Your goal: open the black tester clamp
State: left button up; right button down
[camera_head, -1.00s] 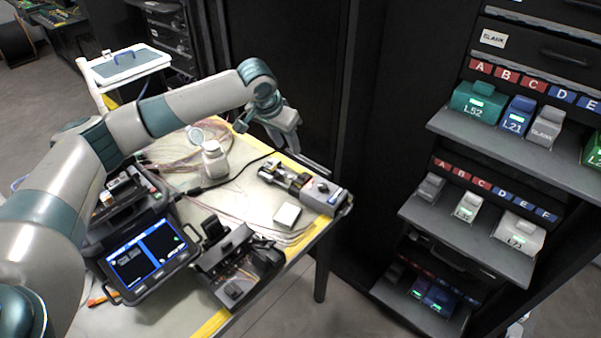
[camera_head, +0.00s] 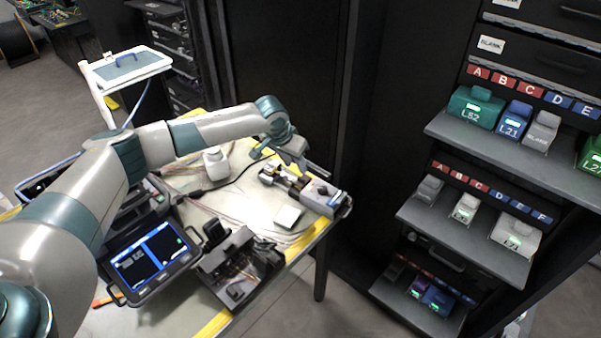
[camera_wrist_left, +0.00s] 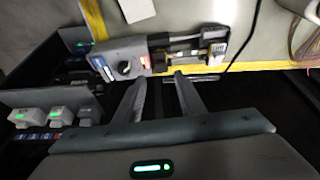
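The tester (camera_head: 318,195) is a grey box with a knob at the right end of the table, with a rail and dark clamp parts on its left. In the left wrist view the tester (camera_wrist_left: 120,52) shows its round knob and lit displays. A black clamp piece with yellow marks (camera_wrist_left: 159,60) sits beside its body; a second black and yellow piece stands further right. Both look closed, but they are small. My left gripper (camera_wrist_left: 160,78) is open and empty, its fingers apart just short of the black piece. The head view shows it at the tester's back edge. My right gripper is not in view.
A small white block (camera_head: 288,216), a dark splicing device (camera_head: 238,262) and a screen unit (camera_head: 152,262) are in front. Shelves with modules (camera_head: 476,107) stand at the right.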

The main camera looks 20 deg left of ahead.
aim_at(302, 178)
pick_arm(q)
jog(key=p+x, duration=0.1)
jog(key=x, duration=0.7)
jog(key=shift+w+f, duration=0.1)
grip_shut()
